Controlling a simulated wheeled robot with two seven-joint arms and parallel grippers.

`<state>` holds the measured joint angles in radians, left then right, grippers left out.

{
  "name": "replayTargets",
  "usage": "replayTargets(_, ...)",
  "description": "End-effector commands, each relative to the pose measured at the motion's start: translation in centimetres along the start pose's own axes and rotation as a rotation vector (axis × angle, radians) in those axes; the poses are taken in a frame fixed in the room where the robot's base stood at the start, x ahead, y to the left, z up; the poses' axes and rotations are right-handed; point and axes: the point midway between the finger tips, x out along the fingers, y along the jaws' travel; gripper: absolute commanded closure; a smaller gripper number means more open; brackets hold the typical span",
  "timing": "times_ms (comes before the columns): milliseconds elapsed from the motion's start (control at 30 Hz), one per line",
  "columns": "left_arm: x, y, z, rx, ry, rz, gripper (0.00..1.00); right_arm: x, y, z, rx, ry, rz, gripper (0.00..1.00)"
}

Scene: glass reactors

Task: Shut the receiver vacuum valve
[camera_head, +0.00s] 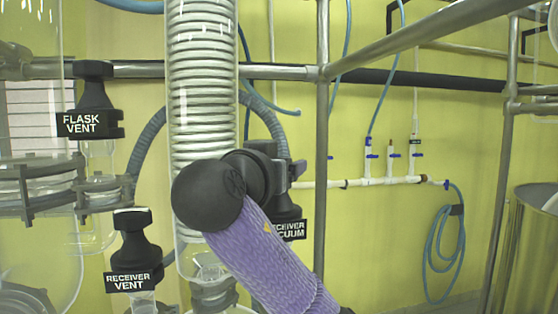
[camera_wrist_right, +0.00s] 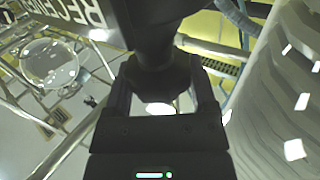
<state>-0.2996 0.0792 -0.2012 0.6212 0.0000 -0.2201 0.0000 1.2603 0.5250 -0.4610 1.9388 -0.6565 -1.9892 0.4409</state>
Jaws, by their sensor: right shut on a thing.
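The receiver vacuum valve (camera_head: 287,209) is a black knob with a white-lettered label, partly hidden behind my right wrist in the head view. In the right wrist view its dark knob (camera_wrist_right: 155,82) sits between the two fingers, with part of the label showing at upper left. My right gripper (camera_wrist_right: 162,75) is shut on this knob. In the head view my purple-sleeved right arm rises from the bottom and covers much of the gripper. My left gripper is not in view.
The flask vent valve (camera_head: 95,92) and the receiver vent valve (camera_head: 134,245) stand to the left. A glass coil condenser (camera_head: 202,85) is just behind my right wrist. A metal upright post (camera_head: 322,130) stands close on the right. Glass vessels fill the far left.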

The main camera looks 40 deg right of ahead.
Motion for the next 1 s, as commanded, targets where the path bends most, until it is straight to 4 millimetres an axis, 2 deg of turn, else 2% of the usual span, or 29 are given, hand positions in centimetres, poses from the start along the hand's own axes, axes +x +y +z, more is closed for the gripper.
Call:
replayTargets(300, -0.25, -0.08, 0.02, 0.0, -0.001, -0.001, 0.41, 0.01, -0.03, 0.03, -0.002, -0.001, 0.121, 0.86)
replayTargets(867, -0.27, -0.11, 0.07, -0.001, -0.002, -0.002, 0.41, 0.03, 0.0, 0.06, -0.002, -0.002, 0.15, 0.86)
replayTargets(900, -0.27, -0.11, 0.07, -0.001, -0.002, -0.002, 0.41, 0.04, 0.0, 0.06, -0.002, -0.002, 0.15, 0.25)
replayTargets(1000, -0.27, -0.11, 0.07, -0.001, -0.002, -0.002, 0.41, 0.04, 0.0, 0.06, -0.002, -0.001, 0.15, 0.04)
